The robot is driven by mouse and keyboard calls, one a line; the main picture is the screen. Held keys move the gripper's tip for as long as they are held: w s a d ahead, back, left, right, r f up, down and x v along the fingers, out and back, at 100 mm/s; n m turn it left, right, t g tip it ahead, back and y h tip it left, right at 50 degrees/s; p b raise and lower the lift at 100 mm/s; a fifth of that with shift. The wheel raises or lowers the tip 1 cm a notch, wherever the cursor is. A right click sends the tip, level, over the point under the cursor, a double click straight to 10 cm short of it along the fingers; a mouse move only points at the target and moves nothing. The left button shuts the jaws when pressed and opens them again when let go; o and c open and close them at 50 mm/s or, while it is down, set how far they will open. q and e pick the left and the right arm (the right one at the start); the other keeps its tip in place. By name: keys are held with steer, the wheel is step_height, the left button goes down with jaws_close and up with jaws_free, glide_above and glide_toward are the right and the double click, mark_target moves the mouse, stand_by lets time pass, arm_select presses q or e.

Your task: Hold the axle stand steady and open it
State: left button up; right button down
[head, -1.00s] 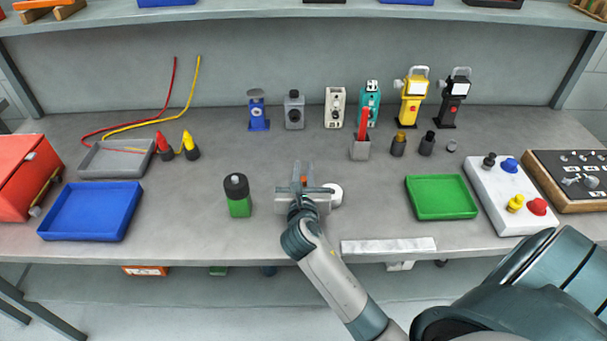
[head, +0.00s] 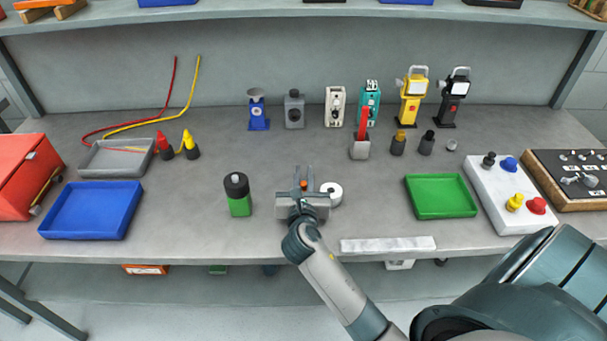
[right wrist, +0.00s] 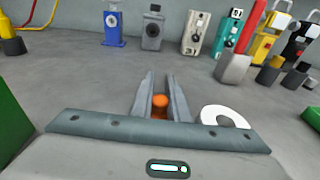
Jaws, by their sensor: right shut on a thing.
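My right gripper (head: 303,180) is low over the bench at its middle, reaching in from the right. In the right wrist view its two fingers (right wrist: 161,98) are close together on a small orange piece (right wrist: 160,102); the gripper body hides whatever is below it. I cannot tell for sure whether this piece belongs to the axle stand. No other thing in view is clearly an axle stand. My left gripper is not in view.
A white ring (head: 331,193) lies close right of my right gripper. A green jar with a black top (head: 238,195) stands to the left. Blue (head: 92,210) and green (head: 440,197) trays lie farther out. Several small devices stand along the back. Bench between is mostly free.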

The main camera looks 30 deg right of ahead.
steer(key=c, duration=1.7)
jaws_free()
steer(key=shift+s+f, duration=0.15)
steer(key=shift+f, duration=0.35)
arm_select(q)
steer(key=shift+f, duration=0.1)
arm_select(e)
steer(key=shift+f, duration=0.1)
steer(key=shift+r, duration=0.35)
steer(key=shift+s+a+r, duration=0.1)
steer(key=shift+s+a, duration=0.15)
steer(key=v, duration=0.6)
steer(key=r+b+v, duration=0.1)
steer(key=v, duration=0.2)
steer(key=shift+s+a, duration=0.15)
steer(key=shift+s, duration=0.1)
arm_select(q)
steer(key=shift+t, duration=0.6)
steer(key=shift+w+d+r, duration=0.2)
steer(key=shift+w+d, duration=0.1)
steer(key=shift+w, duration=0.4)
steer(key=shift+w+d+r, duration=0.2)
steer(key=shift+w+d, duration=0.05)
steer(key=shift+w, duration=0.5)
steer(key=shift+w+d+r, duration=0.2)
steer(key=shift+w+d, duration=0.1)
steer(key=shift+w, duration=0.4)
arm_select(e)
steer(key=shift+v, duration=0.75)
